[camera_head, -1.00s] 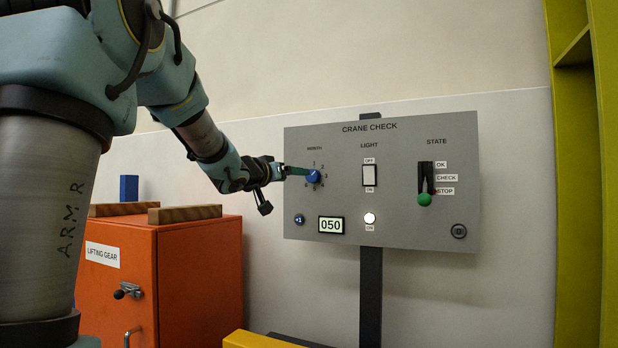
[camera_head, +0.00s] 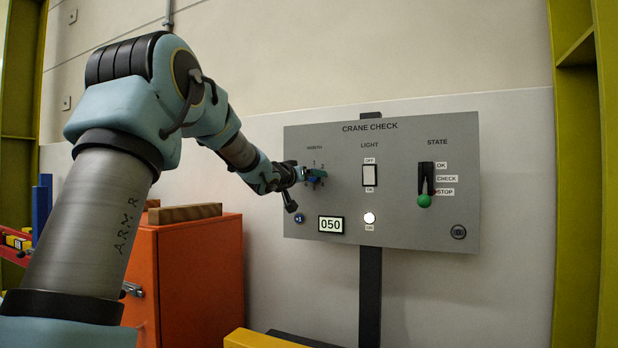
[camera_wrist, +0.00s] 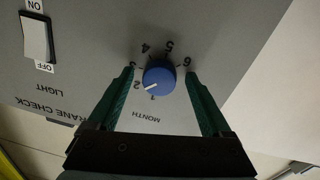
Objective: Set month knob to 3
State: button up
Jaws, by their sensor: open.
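The blue month knob (camera_wrist: 159,76) sits on the grey CRANE CHECK panel (camera_head: 410,145), ringed by the numbers 1 to 6. In the wrist view its white pointer mark lies between 1 and 2. My gripper (camera_wrist: 161,76) is open, with one green finger on each side of the knob and a visible gap to it on both sides. The left finger partly covers the 3. In the head view my gripper (camera_head: 312,176) is at the panel and largely hides the knob.
The panel also carries a light switch (camera_head: 370,175), a state lever with a green ball (camera_head: 424,200), a display reading 050 (camera_head: 331,224), a lit button (camera_head: 369,218) and a blue button (camera_head: 300,218). An orange cabinet (camera_head: 195,270) stands left, below my arm.

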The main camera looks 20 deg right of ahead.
jog(key=shift+c, duration=0.3)
grip_shut()
jog(key=shift+m, duration=0.4)
jog(key=m+b, duration=0.1)
jog(key=m, duration=0.6)
jog(key=shift+w+a+m+y, duration=0.1)
jog(key=shift+m+y, duration=0.2)
dwell(0.5)
jog(key=shift+o, duration=0.3)
grip_release()
